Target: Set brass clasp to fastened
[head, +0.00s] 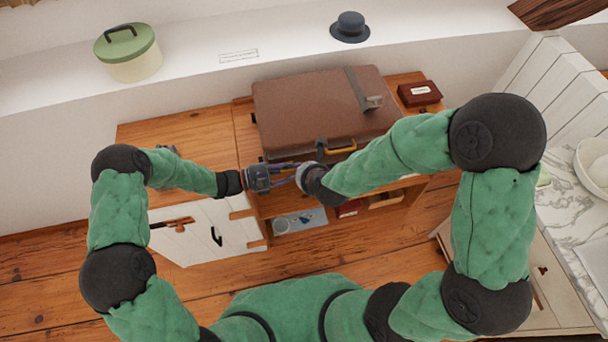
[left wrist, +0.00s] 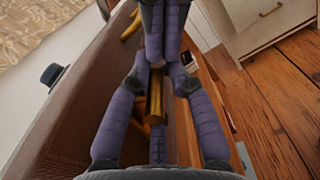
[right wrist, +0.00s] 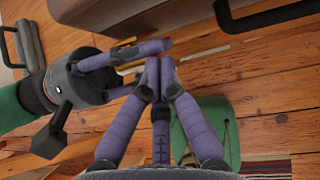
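The brown suitcase (head: 315,108) lies flat on the wooden cabinet. A yellow brass piece (head: 341,148) shows at its front edge. In the left wrist view, a brass bar (left wrist: 155,95), apparently the clasp, lies between the fingers of my left gripper (left wrist: 160,70), which look closed around it. The contact is partly hidden. My left gripper (head: 288,172) points right at the suitcase front in the head view. My right gripper (right wrist: 159,63) is shut, its fingertips together with nothing visible between them. It is close to the left gripper's fingers; touching or apart is unclear.
A grey strap with a metal buckle (head: 373,102) crosses the suitcase. A dark red box (head: 419,93) stands to its right. A pot (head: 128,52) and a hat (head: 350,27) are on the ledge behind. Shelves (head: 300,222) are below.

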